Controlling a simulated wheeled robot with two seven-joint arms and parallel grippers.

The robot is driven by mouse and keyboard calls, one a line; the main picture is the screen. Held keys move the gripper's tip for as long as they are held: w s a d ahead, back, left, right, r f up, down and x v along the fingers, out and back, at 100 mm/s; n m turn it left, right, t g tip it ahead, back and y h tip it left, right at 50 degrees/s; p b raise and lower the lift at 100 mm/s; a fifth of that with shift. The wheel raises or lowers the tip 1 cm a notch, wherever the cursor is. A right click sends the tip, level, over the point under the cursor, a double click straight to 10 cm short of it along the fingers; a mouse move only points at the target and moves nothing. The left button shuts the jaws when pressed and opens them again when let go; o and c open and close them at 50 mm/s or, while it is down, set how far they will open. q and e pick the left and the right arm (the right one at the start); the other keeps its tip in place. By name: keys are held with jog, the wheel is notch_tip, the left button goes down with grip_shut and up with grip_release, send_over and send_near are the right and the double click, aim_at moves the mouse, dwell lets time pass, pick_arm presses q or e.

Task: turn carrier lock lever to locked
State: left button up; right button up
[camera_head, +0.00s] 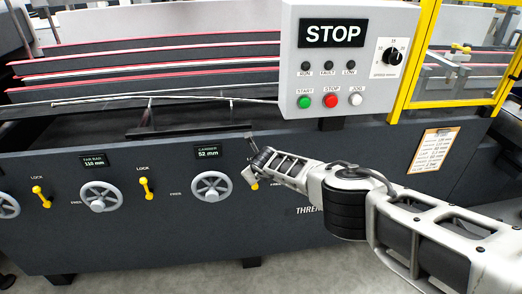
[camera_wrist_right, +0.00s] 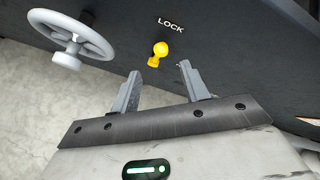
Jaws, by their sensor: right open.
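The carrier lock lever is a small yellow lever with a round knob (camera_wrist_right: 161,48) below the LOCK lettering in the right wrist view. In the head view only a bit of yellow (camera_head: 254,185) shows beside my right gripper (camera_head: 259,166), which hides the rest. My right gripper (camera_wrist_right: 160,70) is open, its two fingers pointing at the panel on either side of the lever, with gaps to both sides. I cannot tell whether the knob is between the fingertips or just beyond them. The lever's exact setting is unclear. My left gripper is not in view.
A grey handwheel (camera_head: 211,187) under the 52 mm display (camera_head: 208,152) is left of the lever; it also shows in the wrist view (camera_wrist_right: 70,38). Other yellow levers (camera_head: 146,188) stand further left. The control box (camera_head: 345,60) hangs above my right arm.

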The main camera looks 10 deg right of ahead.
jog(key=p+v, duration=0.2)
jog(key=v, duration=0.5)
jog(key=shift+s+r, duration=0.3)
jog(key=shift+s, duration=0.05)
jog(key=shift+a, duration=0.1)
